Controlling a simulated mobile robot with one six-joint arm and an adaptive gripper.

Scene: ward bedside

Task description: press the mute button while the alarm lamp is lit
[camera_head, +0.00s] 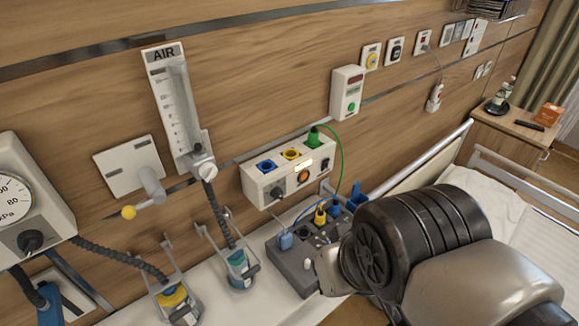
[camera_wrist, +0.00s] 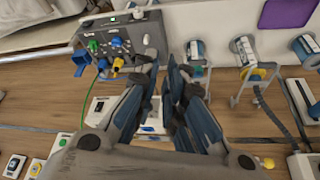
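A white wall box (camera_head: 262,186) carries blue, yellow and green sockets on top. On its front I see a round orange button (camera_head: 303,177) and a bright, glowing strip (camera_head: 303,164) just above it. No lettering on them is readable, so I cannot confirm which is the mute button or the alarm lamp. The box also shows in the wrist view (camera_wrist: 100,106), partly behind my fingers. My gripper (camera_wrist: 162,62) has its fingertips close together, with nothing visible between them. It appears apart from the box. In the head view my wrist hides the fingers.
A grey socket unit (camera_head: 292,262) with plugs and cables stands below the box; a green cable (camera_head: 341,160) loops beside it. A second white wall box (camera_head: 346,94) has a green button. An air flowmeter (camera_head: 174,100) hangs left. The bed (camera_head: 495,205) is right.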

